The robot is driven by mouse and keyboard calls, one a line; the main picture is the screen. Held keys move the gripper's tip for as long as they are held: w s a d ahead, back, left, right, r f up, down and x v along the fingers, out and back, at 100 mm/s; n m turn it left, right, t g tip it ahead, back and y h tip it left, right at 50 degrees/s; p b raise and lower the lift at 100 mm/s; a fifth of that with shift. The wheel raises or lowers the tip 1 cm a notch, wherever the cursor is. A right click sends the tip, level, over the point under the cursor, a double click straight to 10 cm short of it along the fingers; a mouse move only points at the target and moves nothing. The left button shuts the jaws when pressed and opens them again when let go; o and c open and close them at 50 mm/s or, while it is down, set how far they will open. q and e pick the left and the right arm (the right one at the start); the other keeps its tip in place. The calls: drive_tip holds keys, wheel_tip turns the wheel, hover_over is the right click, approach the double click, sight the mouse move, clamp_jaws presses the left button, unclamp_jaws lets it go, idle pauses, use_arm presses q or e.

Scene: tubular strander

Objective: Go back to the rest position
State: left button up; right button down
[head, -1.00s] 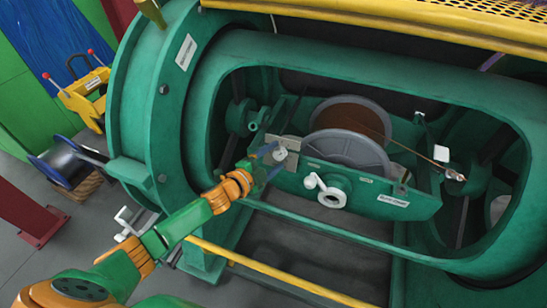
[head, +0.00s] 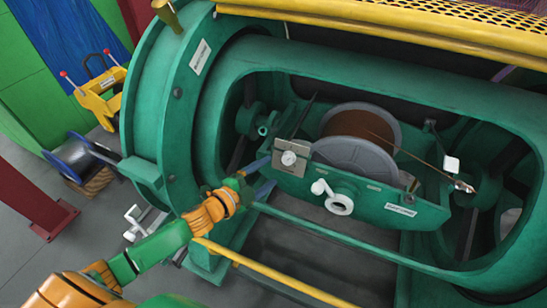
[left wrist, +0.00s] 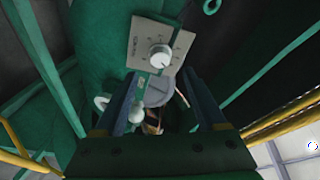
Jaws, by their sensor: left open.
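My left gripper (head: 263,176) is in front of the opening in the green machine frame, below and left of a grey plate with a round knob (head: 289,158). Its two blue fingers are apart, with nothing held between them. In the left wrist view, the open fingers (left wrist: 158,100) point toward the plate, and the white knob (left wrist: 160,56) shows beyond their tips, apart from them. My right gripper is not in view.
A yellow rail (head: 275,272) runs below. A yellow device (head: 98,98) and a dark spool (head: 70,160) stand left.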

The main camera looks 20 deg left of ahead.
use_arm(q)
drive_tip(key=s+d+f+n+g+y, duration=0.1)
drive_tip(key=s+f+n+g+y, duration=0.1)
drive_tip(key=s+f+n+g, duration=0.65)
drive_tip(key=s+d+r+n+g+y, duration=0.1)
drive_tip(key=s+n+g+y, duration=0.15)
drive_tip(key=s+n, duration=0.75)
drive_tip(key=s+f+m+g+p, duration=0.1)
drive_tip(key=s+f+m, duration=0.35)
drive_tip(key=f, duration=0.65)
drive_tip(key=s+a+f+g+p, duration=0.1)
drive_tip(key=s+a+f+p, duration=0.1)
drive_tip(key=s+f, duration=1.1)
drive_tip(key=shift+s+g, duration=0.3)
drive_tip(key=shift+s, duration=0.55)
drive_tip(key=shift+y, duration=0.25)
